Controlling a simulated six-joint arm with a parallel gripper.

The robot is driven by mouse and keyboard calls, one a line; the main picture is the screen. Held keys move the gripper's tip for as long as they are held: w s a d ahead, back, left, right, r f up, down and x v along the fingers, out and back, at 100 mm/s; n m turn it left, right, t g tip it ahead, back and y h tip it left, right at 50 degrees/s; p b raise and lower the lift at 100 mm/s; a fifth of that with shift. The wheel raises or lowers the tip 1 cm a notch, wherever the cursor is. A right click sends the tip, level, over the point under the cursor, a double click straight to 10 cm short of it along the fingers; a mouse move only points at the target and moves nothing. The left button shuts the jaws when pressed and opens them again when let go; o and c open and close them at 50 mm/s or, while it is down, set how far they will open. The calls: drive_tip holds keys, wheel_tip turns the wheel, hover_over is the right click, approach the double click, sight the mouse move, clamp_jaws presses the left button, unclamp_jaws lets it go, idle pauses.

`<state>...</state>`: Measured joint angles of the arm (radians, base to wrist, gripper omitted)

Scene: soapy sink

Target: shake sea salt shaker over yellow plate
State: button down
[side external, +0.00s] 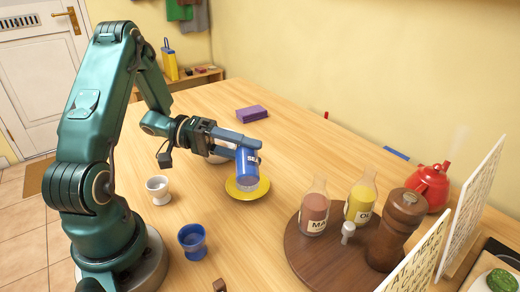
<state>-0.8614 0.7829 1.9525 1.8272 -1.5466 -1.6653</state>
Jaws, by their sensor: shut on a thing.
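My gripper (240,139) is shut on a blue shaker (246,168) with a pale lower end and a small, unreadable label near its top. The shaker is held tilted, its pale end pointing down, over the yellow plate (236,193). The plate lies flat on the wooden table, partly hidden behind the shaker. I cannot tell how large the gap between the shaker and the plate is, or whether any salt lies on the plate.
A white cup (158,189) and a blue cup (192,240) stand at the left. A round wooden board (318,268) at the right holds two bottles and a brown mill (397,230). A purple block (252,114) lies at the back.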

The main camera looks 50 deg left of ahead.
wheel_tip(320, 180, up, 2)
drive_tip(key=m+y, duration=0.2)
drive_tip(key=m, duration=0.1)
drive_tip(key=shift+m, duration=0.3)
wheel_tip(320, 180, up, 2)
drive_tip(key=m+y, duration=0.2)
drive_tip(key=m, duration=0.2)
drive_tip(key=shift+d+r+t+y, duration=0.1)
drive_tip(key=shift+t+y, duration=0.2)
drive_tip(key=shift+t, duration=0.1)
drive_tip(key=m+g+h, duration=0.1)
drive_tip(key=m, duration=0.1)
drive_tip(key=m+g+h, duration=0.1)
drive_tip(key=m, duration=0.1)
drive_tip(key=d+r+m+g+h, duration=0.1)
drive_tip(key=m, duration=0.1)
drive_tip(key=shift+s+r+g, duration=0.1)
drive_tip(key=shift+s+g, duration=0.2)
drive_tip(key=shift+s, duration=0.05)
drive_tip(key=m+g, duration=0.1)
drive_tip(key=m, duration=0.1)
drive_tip(key=m+g, duration=0.1)
drive_tip(key=m, duration=0.1)
drive_tip(key=d+r+m+g+h, duration=0.1)
drive_tip(key=g, duration=0.1)
drive_tip(key=shift+s+m, duration=0.35)
drive_tip(key=shift+m, duration=0.05)
